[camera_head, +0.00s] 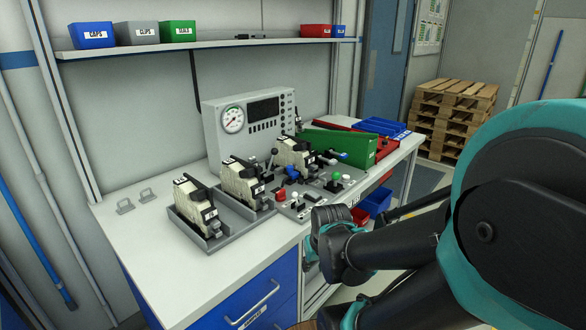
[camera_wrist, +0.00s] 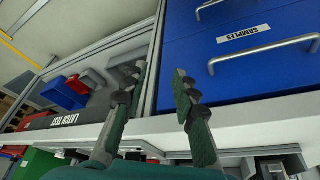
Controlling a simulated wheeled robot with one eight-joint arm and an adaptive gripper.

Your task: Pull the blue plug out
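A small blue piece (camera_head: 293,174), which may be the blue plug, sits on the bench among the fixtures and knobs. It is too small to tell what it is seated in. A second small blue-tipped part (camera_head: 343,156) shows by the green bin. I cannot tell which one is the plug, and neither shows clearly in the wrist view. My gripper (camera_wrist: 160,73) is open and empty in the wrist view, its fingers apart in front of the bench's front side. In the head view my arm reaches in from the right, and the fingers are not clearly visible.
Grey trays (camera_head: 213,240) with cream-and-black devices stand on the bench. Red, white and green knobs (camera_head: 336,177) are beside them. A gauge panel (camera_head: 250,122) stands behind; a green bin (camera_head: 357,147) is to the right. Blue drawers (camera_wrist: 245,70) have protruding handles. The left front bench top is clear.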

